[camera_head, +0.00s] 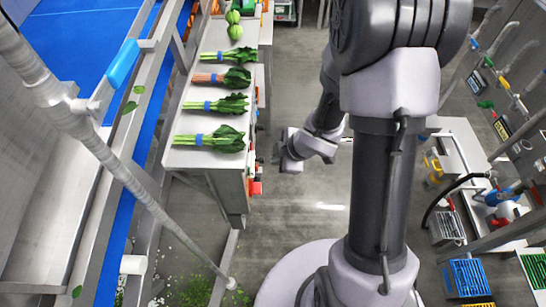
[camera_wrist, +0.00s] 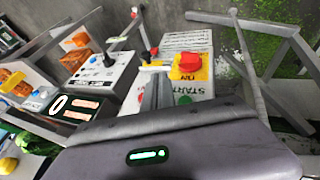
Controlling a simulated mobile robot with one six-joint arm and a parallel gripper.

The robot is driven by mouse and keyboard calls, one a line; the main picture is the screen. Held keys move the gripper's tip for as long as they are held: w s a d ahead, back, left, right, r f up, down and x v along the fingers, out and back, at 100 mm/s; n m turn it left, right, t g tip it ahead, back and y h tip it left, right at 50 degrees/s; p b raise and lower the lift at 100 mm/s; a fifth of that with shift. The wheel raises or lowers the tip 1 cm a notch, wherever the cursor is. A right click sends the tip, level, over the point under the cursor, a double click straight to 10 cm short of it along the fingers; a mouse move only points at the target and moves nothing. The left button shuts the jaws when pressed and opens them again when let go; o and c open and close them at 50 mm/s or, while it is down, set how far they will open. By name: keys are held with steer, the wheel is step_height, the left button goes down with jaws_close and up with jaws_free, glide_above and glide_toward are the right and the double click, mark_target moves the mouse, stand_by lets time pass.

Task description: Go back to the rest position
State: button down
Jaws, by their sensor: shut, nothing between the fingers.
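My arm rises on the right of the head view and reaches down past the end of the bench. My gripper (camera_head: 281,152) is beside the bench's right edge, above the floor, shut and empty. In the wrist view, part of my own wrist housing with a green light fills the bottom. A control panel with a red button (camera_wrist: 191,62) on a yellow plate lies beyond it, with a green START button and a joystick box (camera_wrist: 104,72) to its left.
A blue conveyor (camera_head: 75,45) is at left. A blue crate (camera_head: 468,277) stands at lower right. Grey floor (camera_head: 300,208) is open between.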

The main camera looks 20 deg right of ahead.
steer(key=shift+w+f, duration=0.15)
steer(key=shift+w, duration=0.05)
steer(key=shift+s, duration=0.1)
